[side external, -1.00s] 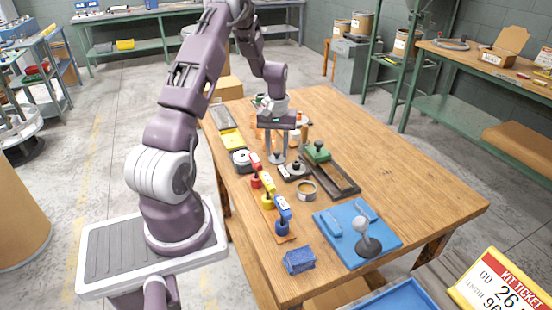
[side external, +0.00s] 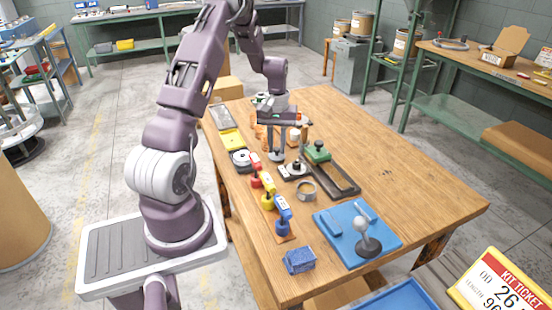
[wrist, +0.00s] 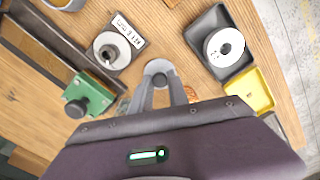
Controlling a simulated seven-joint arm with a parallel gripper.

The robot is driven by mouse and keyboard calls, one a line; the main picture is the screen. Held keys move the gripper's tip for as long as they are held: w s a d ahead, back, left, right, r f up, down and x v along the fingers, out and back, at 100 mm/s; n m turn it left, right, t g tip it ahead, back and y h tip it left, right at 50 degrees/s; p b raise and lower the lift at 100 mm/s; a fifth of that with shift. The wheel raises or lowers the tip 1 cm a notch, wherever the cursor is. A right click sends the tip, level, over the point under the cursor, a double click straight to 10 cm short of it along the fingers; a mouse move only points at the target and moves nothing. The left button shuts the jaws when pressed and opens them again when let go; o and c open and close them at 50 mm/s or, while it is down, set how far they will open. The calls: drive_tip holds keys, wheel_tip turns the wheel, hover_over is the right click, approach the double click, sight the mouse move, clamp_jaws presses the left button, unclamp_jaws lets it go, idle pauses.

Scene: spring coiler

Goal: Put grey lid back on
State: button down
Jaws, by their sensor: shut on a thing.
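My gripper (wrist: 160,84) is shut on the grey lid (wrist: 157,67), a small round disc with a dark knob between the fingertips. In the side view my gripper (side external: 277,150) points down with the lid (side external: 277,157) at its tips, over the far half of the wooden table. Whether the lid touches the table is hard to tell. An open round tin (side external: 307,190) stands nearer the camera; part of its rim shows at the top left of the wrist view (wrist: 68,4).
A white disc on a dark plate (wrist: 112,50), another disc in a black tray (wrist: 222,46), a yellow tray (wrist: 250,92) and a green block with a knob (wrist: 88,97) surround my gripper. Red, yellow and blue upright tools (side external: 268,192) stand along the left edge. The table's right side is clear.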

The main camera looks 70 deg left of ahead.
wheel_tip(320, 180, up, 13)
drive_tip(key=w+d+m, duration=0.1)
drive_tip(key=d+m, duration=0.5)
drive_tip(key=d, duration=1.1)
drive_tip(key=shift+d+f, duration=0.15)
drive_tip(key=shift+f, duration=2.5)
drive_tip(key=shift+d+f, duration=0.1)
drive_tip(key=shift+f, duration=2.5)
drive_tip(key=shift+f, duration=0.5)
drive_tip(key=c, duration=0.9)
unclamp_jaws()
drive_tip(key=shift+o, duration=0.2)
